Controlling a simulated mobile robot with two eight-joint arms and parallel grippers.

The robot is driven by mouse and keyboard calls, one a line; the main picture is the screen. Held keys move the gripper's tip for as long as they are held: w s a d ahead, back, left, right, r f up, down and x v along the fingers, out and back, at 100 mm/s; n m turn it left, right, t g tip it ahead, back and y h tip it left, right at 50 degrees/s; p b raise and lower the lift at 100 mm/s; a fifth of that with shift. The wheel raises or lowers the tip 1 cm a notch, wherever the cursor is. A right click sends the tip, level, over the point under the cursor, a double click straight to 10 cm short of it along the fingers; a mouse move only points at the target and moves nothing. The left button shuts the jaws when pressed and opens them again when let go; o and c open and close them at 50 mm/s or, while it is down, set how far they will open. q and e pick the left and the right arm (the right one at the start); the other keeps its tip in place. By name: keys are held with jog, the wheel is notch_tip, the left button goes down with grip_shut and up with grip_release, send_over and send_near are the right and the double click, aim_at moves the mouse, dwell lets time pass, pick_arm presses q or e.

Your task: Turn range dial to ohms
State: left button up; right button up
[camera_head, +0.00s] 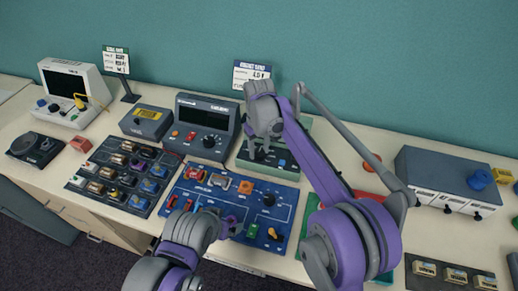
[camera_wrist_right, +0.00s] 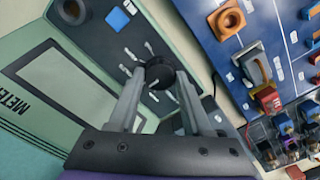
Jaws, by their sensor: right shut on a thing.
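The green multimeter (camera_head: 281,172) stands behind the blue board in the head view, partly hidden by my right arm. In the right wrist view it shows large and tilted, with a screen and the letters "METE" on its pale green face (camera_wrist_right: 150,125). Its round black range dial (camera_wrist_right: 160,71) sits between the fingertips of my right gripper (camera_wrist_right: 159,82), with small white marks around it. The gripper is shut on the dial. Which mark the dial points to is not readable. My left gripper (camera_head: 232,224) is over the blue board's front part; its jaws are unclear.
The blue circuit board (camera_head: 205,196) with coloured parts lies in front of the meter. A dark bench instrument (camera_head: 205,118) stands to its left and a grey box (camera_head: 440,172) to the right. A sign (camera_head: 251,73) stands behind. A blue button (camera_wrist_right: 117,19) is near the dial.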

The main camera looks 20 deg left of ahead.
aim_at(259, 152)
grip_shut()
jog(key=shift+n, duration=3.5)
jog(key=o, duration=1)
grip_release()
jog(key=shift+o, duration=0.2)
jog(key=shift+r, duration=0.15)
pick_arm(q)
jog(key=shift+w+r+p, duration=0.35)
jog(key=shift+r+p, duration=0.15)
jog(key=shift+r, duration=0.15)
pick_arm(e)
notch_tip(259, 152, up, 11)
jog(key=shift+f, duration=0.2)
